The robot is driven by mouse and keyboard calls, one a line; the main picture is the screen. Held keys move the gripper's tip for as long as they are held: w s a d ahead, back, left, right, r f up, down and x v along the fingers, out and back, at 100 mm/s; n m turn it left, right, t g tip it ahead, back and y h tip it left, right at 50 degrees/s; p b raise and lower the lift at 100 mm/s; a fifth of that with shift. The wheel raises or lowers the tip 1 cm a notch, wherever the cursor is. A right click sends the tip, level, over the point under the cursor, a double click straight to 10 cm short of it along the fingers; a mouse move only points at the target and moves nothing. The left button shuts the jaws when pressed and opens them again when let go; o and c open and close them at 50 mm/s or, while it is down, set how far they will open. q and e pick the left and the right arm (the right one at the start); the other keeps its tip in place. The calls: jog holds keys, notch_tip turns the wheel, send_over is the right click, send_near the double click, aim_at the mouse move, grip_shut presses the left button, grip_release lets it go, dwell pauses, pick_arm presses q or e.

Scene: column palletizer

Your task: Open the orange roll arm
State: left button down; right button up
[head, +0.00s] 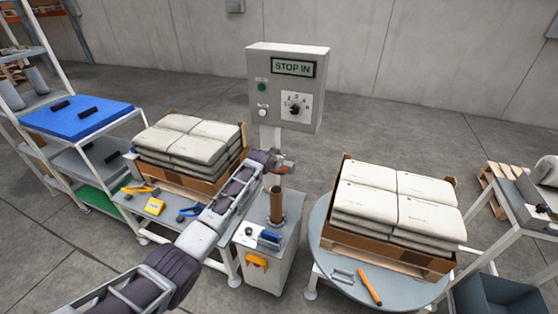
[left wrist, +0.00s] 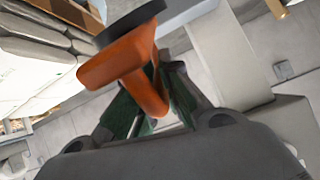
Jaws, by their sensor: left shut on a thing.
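The orange roll arm (left wrist: 125,65) fills the upper middle of the left wrist view. Its stem runs down between the green-lined fingers of my left gripper (left wrist: 150,112), which is shut on it. A dark round disc (left wrist: 130,20) sits at its upper end. In the head view, a small orange part of the roll arm (head: 285,168) shows beside my left gripper (head: 272,163), above a brown cardboard tube (head: 276,205). The tube stands upright on a grey cabinet (head: 268,270). My arm hides much of the roll arm there. My right gripper is not in view.
A control box (head: 288,85) reading STOP IN stands behind the gripper. A sack-loaded pallet is at left; another sits on a round turntable (head: 318,262) at right, with an orange-handled tool (head: 369,286). Blue and yellow tools lie on the left bench.

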pick_arm(q)
jog(key=shift+r, duration=0.1)
jog(key=c, duration=1.6)
grip_release()
jog(key=shift+c, duration=0.2)
jog(key=shift+o, duration=0.2)
jog(key=shift+o, duration=0.6)
jog(key=shift+s+r, duration=0.1)
jog(key=shift+r, duration=0.05)
jog(key=shift+v, duration=1.05)
jog(key=v, duration=0.9)
jog(key=shift+s, duration=0.3)
jog(key=shift+a, duration=0.1)
